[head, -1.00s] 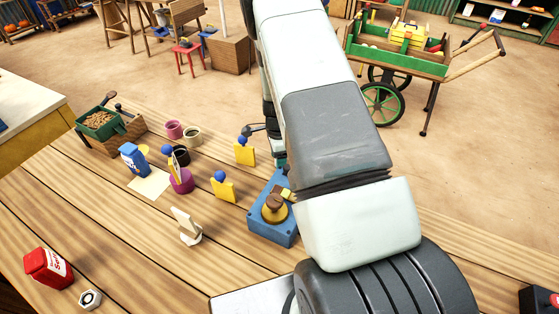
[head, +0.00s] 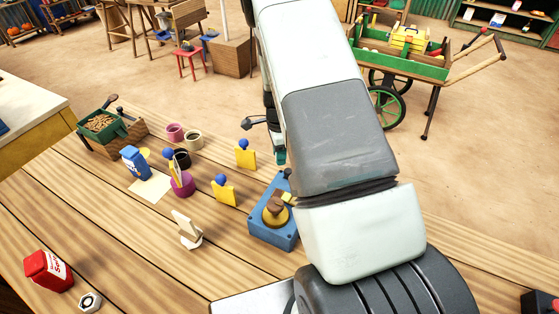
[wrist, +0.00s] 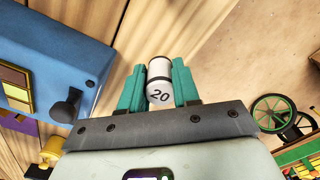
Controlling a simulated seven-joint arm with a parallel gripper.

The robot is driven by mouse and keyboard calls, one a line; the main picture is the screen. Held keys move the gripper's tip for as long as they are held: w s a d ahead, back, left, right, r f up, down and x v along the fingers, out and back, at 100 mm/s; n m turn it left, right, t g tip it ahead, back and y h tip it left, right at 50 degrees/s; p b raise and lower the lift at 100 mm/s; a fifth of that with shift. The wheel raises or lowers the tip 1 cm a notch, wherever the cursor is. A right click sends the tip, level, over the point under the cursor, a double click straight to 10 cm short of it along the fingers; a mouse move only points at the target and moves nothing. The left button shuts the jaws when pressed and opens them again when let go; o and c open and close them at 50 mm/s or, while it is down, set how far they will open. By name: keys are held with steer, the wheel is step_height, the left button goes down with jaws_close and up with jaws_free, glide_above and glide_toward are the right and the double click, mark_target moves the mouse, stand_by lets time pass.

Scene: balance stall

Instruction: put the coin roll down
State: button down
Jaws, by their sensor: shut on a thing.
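The coin roll (wrist: 160,82) is a white cylinder marked "20" with a dark band near one end. In the wrist view it sits between the teal fingers of my gripper (wrist: 159,88), which are shut on it. Wooden planks and sandy ground show beyond it; I cannot tell how far it is above the table. In the head view my arm hides the coin roll, and only a teal bit of my gripper (head: 281,157) shows, beyond the blue balance box (head: 262,232). That box is also at the left of the wrist view (wrist: 75,45).
The plank table (head: 130,235) holds yellow blocks with blue knobs (head: 224,190), a blue-and-white packet (head: 135,162), a purple pot (head: 183,184), a white stand (head: 187,230), a red tin (head: 47,270) and a green bin (head: 103,125). Bare planks lie left of the balance box.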

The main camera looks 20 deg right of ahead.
step_height(320, 180, up, 6)
steer(key=shift+r, duration=0.15)
step_height(320, 180, up, 5)
steer(key=w+a, duration=0.6)
steer(key=a, duration=0.4)
steer(key=w+a, duration=0.5)
steer(key=a, duration=0.4)
steer(key=shift+m, duration=0.3)
steer(key=f, duration=1)
steer(key=shift+w+a+f, duration=0.1)
steer(key=shift+a+f, duration=0.2)
steer(key=shift+a, duration=0.1)
steer(key=shift+f, duration=2.1)
